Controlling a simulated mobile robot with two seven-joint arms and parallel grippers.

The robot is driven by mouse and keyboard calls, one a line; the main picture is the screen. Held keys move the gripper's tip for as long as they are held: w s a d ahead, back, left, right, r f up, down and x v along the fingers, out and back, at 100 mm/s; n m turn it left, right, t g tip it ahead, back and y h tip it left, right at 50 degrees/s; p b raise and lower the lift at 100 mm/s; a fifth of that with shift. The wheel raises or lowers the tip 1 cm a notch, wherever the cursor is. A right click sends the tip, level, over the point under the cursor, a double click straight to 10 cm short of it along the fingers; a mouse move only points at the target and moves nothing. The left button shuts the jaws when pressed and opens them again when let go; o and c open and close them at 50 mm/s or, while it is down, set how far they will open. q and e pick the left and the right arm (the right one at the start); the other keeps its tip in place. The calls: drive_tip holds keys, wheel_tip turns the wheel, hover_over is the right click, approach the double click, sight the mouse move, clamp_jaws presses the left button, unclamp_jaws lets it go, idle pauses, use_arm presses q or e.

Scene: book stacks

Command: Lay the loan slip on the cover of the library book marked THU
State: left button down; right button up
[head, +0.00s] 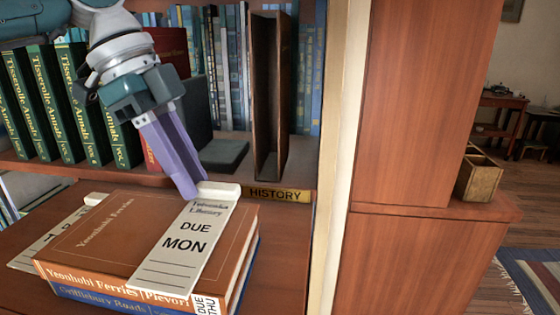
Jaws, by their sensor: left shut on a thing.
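My left gripper (197,188) is shut on the thick white end of a loan slip (190,238) printed "DUE MON". The slip extends over the right part of a brown book's cover (105,235), its lower end near the front edge. I cannot tell if it touches the cover. The brown book lies flat on a blue book (115,303). A white label (207,304) reading "DUE THU" shows at the right end of the spines. Another white slip (48,243), with a "T" visible, is at the left, partly hidden by the brown book. My right gripper is not in view.
Several green volumes (45,105) stand on the shelf behind at the left. A dark bookend (222,154), a brown upright holder (268,95) and a yellow "HISTORY" label (276,195) are behind the stack. A wooden panel (425,110) is at the right.

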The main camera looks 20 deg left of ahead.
use_arm(q)
drive_tip(key=c, duration=0.7)
unclamp_jaws()
drive_tip(key=shift+r, duration=0.1)
drive_tip(key=v, duration=1.2)
